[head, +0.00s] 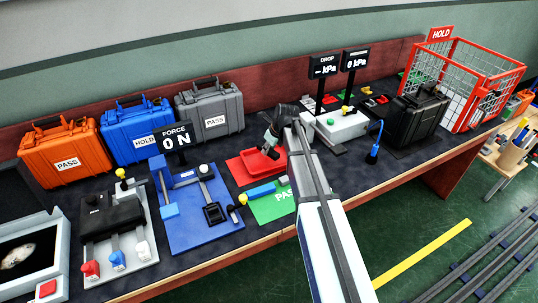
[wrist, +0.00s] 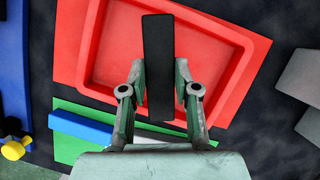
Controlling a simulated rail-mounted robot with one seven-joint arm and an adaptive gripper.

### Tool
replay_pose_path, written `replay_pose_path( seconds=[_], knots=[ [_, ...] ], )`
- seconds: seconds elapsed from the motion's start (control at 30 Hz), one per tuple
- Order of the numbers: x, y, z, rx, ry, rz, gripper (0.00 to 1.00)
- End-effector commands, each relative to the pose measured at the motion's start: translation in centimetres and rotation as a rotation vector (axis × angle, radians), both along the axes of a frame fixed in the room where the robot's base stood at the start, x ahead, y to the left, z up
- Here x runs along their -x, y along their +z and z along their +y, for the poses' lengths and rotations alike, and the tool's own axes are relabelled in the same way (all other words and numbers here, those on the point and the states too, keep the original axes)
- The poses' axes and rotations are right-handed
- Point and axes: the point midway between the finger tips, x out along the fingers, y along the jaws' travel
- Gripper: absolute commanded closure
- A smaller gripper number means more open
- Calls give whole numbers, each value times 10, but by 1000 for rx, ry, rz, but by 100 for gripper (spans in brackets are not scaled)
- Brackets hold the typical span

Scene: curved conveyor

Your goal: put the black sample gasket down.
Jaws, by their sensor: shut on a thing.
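The black sample gasket (wrist: 158,45) shows in the wrist view as a long dark upright bar, with its far end extending beyond the fingertips. My gripper (wrist: 159,72) is shut on it, one finger on each side. Behind the gasket in that view is a red tray (wrist: 97,50) with a raised rim. I cannot tell how high the gasket is above the tray floor. In the head view my gripper (head: 271,139) is over the red tray (head: 240,170); the gasket cannot be made out clearly there.
A green PASS mat (head: 267,210) lies in front of the tray, with a blue bar (head: 261,190) at its edge. A blue force fixture (head: 190,230) stands left, a white pressure unit (head: 343,125) right. Orange (head: 65,150), blue (head: 140,130) and grey (head: 210,110) cases line the back.

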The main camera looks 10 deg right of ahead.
Motion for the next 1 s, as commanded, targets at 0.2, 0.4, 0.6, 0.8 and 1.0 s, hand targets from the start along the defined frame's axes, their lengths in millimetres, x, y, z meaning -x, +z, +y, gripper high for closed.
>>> replay_pose_path(
  seconds=[0.2,0.4,0.6,0.8,1.0],
  knots=[
    [0,-19,0,-1,-1,2,100],
    [0,-38,0,-1,-1,1,100],
    [0,-38,0,0,-1,0,100],
    [0,-41,0,0,-1,0,59],
    [0,-41,0,0,-1,0,45]
  ],
)
